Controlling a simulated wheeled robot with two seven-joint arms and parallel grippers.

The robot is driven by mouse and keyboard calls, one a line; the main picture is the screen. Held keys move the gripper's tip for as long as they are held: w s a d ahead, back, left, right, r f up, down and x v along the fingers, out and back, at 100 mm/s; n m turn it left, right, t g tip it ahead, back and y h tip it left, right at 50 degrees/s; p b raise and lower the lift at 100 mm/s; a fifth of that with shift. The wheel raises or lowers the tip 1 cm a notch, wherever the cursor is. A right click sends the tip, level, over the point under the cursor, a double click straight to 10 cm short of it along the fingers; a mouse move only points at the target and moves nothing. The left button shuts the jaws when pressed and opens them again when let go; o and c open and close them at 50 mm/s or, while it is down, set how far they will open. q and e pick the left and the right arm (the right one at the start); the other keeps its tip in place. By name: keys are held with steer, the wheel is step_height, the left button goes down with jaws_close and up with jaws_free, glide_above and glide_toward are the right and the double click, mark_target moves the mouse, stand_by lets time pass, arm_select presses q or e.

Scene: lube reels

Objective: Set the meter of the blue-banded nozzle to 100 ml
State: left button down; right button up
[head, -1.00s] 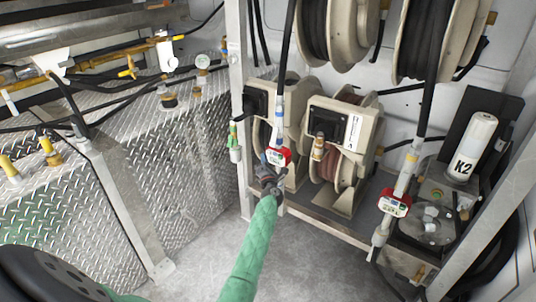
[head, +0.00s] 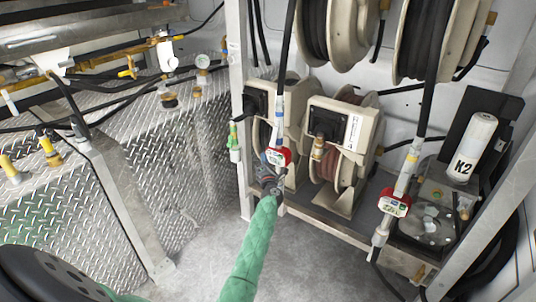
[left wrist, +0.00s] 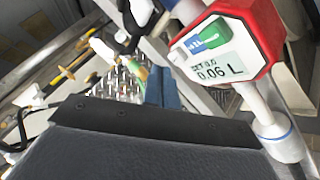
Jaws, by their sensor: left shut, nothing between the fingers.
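The nozzle with the red-and-white meter (head: 278,156) hangs on its hose in front of the left lower reel. In the left wrist view the meter (left wrist: 225,58) is close, with a green and a blue button and a display (left wrist: 215,68) that seems to read SET 0.0 above 0.06 L. A blue band (left wrist: 280,139) rings the nozzle's pale tube below it. My left gripper (head: 268,164) is shut and empty, right beside the meter; I cannot tell whether it touches. My right gripper is out of view.
A second nozzle with a red meter (head: 394,203) hangs at the right, near a white K2 cylinder (head: 473,145). Reels (head: 340,140) stand close behind on a shelf. A metal post (head: 240,110) rises left of the left nozzle. The floor (head: 205,255) in front is clear.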

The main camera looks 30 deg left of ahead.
arm_select(q)
steer(key=shift+w, duration=0.2)
stand_by(0.4)
steer(key=shift+w, duration=0.2)
steer(key=shift+w+d+b, duration=0.1)
steer(key=shift+w+b, duration=0.3)
steer(key=shift+b, duration=0.05)
stand_by(0.7)
steer(key=shift+w, duration=0.3)
stand_by(0.6)
steer(key=shift+s+p, duration=0.35)
steer(key=shift+s, duration=0.8)
